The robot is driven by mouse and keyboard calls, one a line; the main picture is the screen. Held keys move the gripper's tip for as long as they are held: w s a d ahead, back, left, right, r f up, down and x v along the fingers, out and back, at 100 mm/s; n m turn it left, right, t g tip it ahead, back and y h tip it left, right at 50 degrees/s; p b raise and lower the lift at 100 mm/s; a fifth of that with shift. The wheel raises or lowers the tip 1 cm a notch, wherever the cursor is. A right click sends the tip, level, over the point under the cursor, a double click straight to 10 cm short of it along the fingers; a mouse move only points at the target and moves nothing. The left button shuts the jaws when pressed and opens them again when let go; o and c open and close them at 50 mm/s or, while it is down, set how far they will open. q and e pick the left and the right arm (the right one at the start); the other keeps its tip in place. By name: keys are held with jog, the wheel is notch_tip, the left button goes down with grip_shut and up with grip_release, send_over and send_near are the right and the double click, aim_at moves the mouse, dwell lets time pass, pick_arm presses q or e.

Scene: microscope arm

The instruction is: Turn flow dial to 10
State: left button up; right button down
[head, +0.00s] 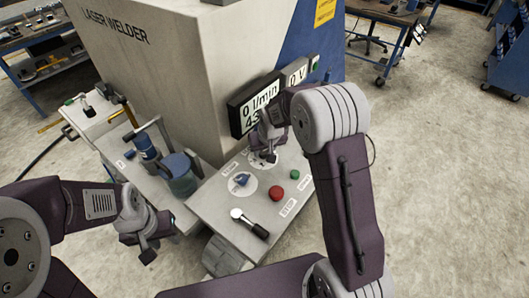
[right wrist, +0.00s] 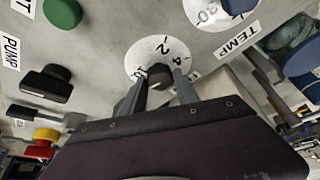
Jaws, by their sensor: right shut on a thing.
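The flow dial (right wrist: 147,52) is a white disc marked with numbers such as 2, 4 and 10, with a black knob (right wrist: 159,77) at its centre. My right gripper (right wrist: 160,84) has one finger on each side of this knob and is shut on it. In the head view, my right gripper (head: 264,150) covers most of the dial. The display (head: 259,106) on the welder reads 0 l/min on its top line; the line below is partly hidden. My left gripper (head: 148,250) hangs at the lower left, away from the panel; its jaw opening is unclear.
The panel also carries a blue knob (head: 242,179) on the TEMP dial, a red button (head: 276,193), a green button (head: 295,174) and a black-handled lever (head: 250,224). A blue-lidded container (head: 180,174) stands left of the panel. A black PUMP switch (right wrist: 47,85) shows in the wrist view.

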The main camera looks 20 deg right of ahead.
jog(key=shift+a+f+m+h+b, duration=0.15)
jog(key=shift+m+h+b, duration=0.15)
jog(key=shift+m+b, duration=0.6)
jog(key=shift+b, duration=0.55)
jog(key=c, duration=0.9)
grip_release()
jog(key=v, duration=0.9)
jog(key=shift+r, duration=0.2)
